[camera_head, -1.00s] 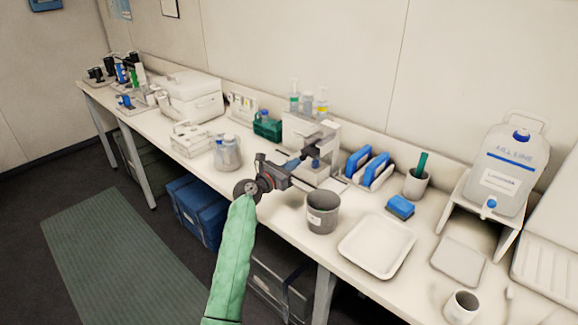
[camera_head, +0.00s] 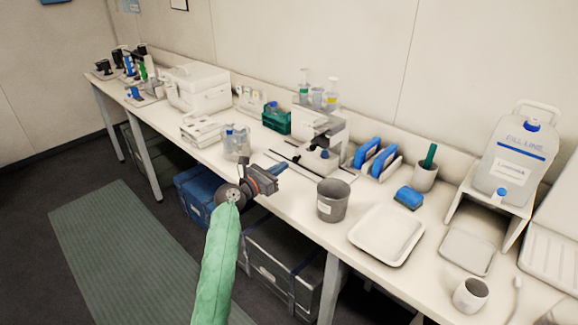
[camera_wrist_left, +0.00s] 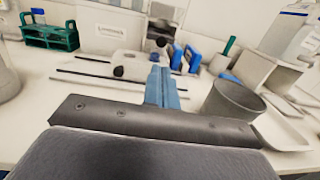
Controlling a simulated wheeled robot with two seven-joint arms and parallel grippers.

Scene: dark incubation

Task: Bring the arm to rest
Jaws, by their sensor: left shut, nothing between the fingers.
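My left arm comes in from the bottom in a green sleeve in the head view. My left gripper (camera_head: 281,168) is shut and empty, above the front part of the bench. Its blue fingers (camera_wrist_left: 162,88) are together in the left wrist view, with nothing between them. A grey beaker (camera_head: 332,202) stands to the right of the gripper, apart from it. A white device with a stage (camera_head: 322,140) stands behind the gripper. My right gripper is in neither view.
The long white bench carries a white tray (camera_head: 386,236), a blue sponge (camera_head: 408,198), a green rack (camera_head: 277,120), a glass jar (camera_head: 236,144) and a labelled carboy (camera_head: 515,165). Blue and grey crates (camera_head: 272,262) sit below. The floor in front holds a green mat (camera_head: 130,250).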

